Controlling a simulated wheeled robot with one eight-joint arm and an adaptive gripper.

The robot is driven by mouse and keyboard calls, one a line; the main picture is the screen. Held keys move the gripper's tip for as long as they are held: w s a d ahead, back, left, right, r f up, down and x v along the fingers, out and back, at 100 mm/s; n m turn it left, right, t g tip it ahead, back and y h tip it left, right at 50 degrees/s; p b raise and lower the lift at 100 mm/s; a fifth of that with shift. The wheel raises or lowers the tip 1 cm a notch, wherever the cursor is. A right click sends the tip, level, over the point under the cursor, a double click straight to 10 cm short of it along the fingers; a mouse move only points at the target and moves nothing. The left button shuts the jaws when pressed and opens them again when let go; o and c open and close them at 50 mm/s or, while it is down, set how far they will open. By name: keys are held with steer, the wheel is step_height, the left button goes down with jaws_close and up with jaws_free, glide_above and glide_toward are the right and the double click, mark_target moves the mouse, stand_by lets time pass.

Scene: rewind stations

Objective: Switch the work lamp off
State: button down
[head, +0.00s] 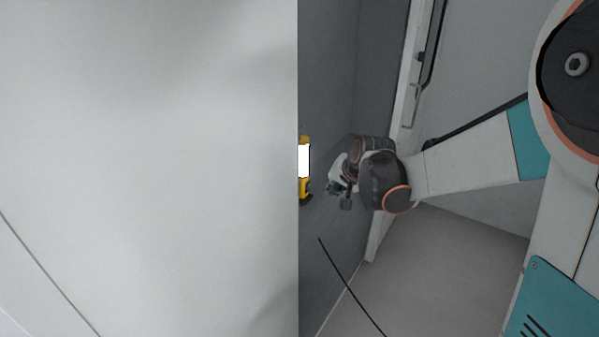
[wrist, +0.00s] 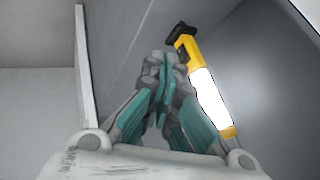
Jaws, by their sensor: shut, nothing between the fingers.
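The work lamp is yellow with a bright white lit panel. In the head view the lamp (head: 304,160) stands upright on a grey surface, its left side cut off by a large pale panel. In the wrist view the lamp (wrist: 209,97) lies slanted across the picture, just right of my fingers, with its dark end at the top. My gripper (wrist: 165,62) is shut and empty, its teal and grey fingers together beside the lamp. In the head view my gripper (head: 337,188) is a little to the right of the lamp. I cannot tell whether they touch.
A large pale panel (head: 150,165) fills the left half of the head view and hides what is behind it. A thin dark cable (head: 347,284) runs at the lower middle. A white post (head: 408,85) stands behind my arm. Grey floor (head: 455,260) shows below my arm.

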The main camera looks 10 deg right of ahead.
mark_target(308, 187)
steer(key=shift+w+d+f, duration=0.2)
steer(key=shift+w+f, duration=0.15)
steer(key=shift+w, duration=0.25)
steer(key=b+x, duration=0.3)
steer(key=x, duration=0.6)
steer(key=shift+w+f, duration=0.1)
steer(key=shift+f, duration=0.2)
steer(key=shift+w+a+b, duration=0.65)
steer(key=shift+w+a, duration=0.5)
steer(key=shift+a, duration=0.05)
steer(key=shift+w+a+r, duration=0.1)
steer(key=shift+w+a, duration=0.15)
steer(key=shift+w, duration=0.1)
steer(key=shift+r, duration=0.1)
